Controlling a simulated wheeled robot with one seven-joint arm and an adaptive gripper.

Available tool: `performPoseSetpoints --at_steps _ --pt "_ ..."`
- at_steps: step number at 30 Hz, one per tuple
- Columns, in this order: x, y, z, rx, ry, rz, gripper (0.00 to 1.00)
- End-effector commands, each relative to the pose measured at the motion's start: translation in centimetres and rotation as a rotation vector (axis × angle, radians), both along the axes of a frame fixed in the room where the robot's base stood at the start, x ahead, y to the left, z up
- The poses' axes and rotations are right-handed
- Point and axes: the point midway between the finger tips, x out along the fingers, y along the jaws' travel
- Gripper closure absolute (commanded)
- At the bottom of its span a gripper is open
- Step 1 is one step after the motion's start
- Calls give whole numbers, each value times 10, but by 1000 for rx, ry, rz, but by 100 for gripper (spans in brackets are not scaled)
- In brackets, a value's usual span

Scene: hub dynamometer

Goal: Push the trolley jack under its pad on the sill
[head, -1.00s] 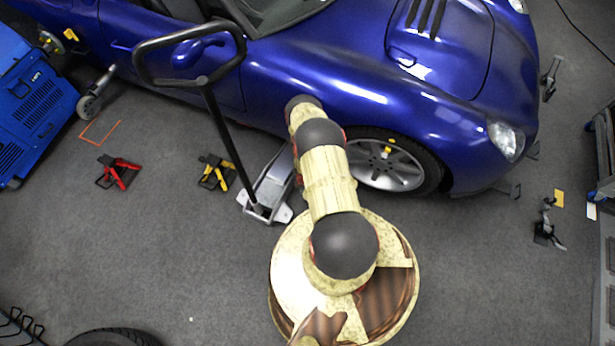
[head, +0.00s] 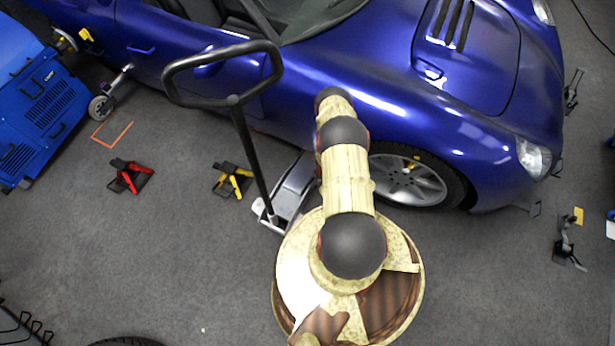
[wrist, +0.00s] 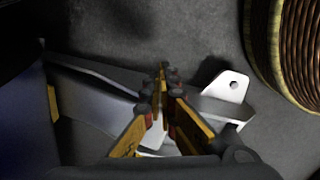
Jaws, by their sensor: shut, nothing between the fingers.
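The silver trolley jack (head: 291,188) stands on the floor beside the blue car (head: 455,125), just left of its front wheel. Its black handle (head: 250,155) rises steeply, with a loop grip overlapping the car in the head view. The jack's front end is partly hidden by my arm and the car. In the wrist view the jack (wrist: 95,78) lies behind and around my gripper (wrist: 164,72). The gripper's yellow and dark fingers are shut and empty, over or against the jack; I cannot tell whether they touch. The sill pad cannot be made out.
A blue machine (head: 40,115) stands at far left. A dark stand (head: 567,245) is at the right.

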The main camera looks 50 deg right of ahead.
Motion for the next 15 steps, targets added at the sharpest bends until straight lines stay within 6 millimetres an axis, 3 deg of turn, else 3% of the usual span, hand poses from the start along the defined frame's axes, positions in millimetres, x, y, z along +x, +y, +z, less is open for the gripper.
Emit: performPoseSetpoints --at_steps 7,15 --pt "-1 1 -20 1 2 0 100" --pt "-1 1 -71 1 1 0 100"
